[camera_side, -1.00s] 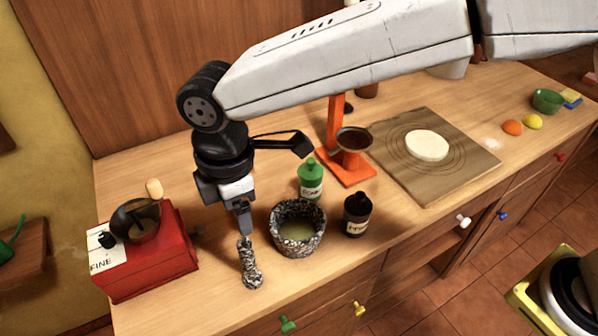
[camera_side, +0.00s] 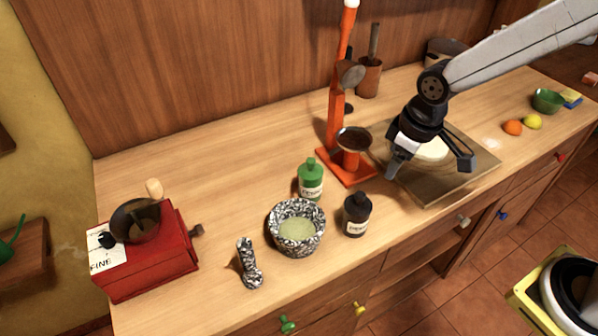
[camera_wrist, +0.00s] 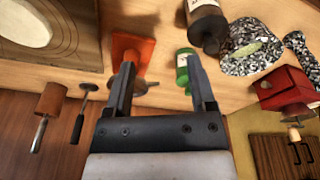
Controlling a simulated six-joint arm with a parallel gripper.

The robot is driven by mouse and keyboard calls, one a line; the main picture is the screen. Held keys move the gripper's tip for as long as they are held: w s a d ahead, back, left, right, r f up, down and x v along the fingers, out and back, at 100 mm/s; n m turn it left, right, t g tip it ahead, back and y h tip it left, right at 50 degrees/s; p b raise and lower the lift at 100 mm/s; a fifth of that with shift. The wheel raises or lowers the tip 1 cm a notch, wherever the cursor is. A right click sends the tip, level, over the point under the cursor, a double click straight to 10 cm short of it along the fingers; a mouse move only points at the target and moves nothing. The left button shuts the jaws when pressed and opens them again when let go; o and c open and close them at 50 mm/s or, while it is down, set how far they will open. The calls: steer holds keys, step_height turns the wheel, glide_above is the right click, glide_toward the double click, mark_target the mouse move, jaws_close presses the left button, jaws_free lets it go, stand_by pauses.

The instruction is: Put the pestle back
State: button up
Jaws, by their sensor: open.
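The speckled black-and-white pestle (camera_side: 250,265) is on the counter near the front edge, just left of the mortar and apart from it. It appears to stand on its thick end. The matching speckled mortar (camera_side: 296,246) holds something pale green. In the wrist view the pestle (camera_wrist: 299,46) is at the right edge, beside the mortar (camera_wrist: 235,66). My gripper (camera_side: 431,169) is open and empty, above the round-marked board, far right of the pestle. In the wrist view its two fingers (camera_wrist: 160,66) are spread apart with nothing held between them.
A green bottle (camera_side: 311,182) and a dark bottle (camera_side: 356,215) stand close to the mortar. An orange press (camera_side: 346,165) is behind them. A red grinder (camera_side: 150,259) stands at left. The board (camera_side: 470,175) lies under my gripper. Counter behind the mortar's left is clear.

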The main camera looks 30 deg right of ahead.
steer(key=s+d+f+m, duration=0.2)
steer(key=s+d+m, duration=0.2)
steer(key=s+d, duration=0.2)
steer(key=shift+s+d+f+m+t, duration=0.15)
steer(key=shift+s+d+m+t, duration=0.2)
steer(key=shift+d, duration=0.55)
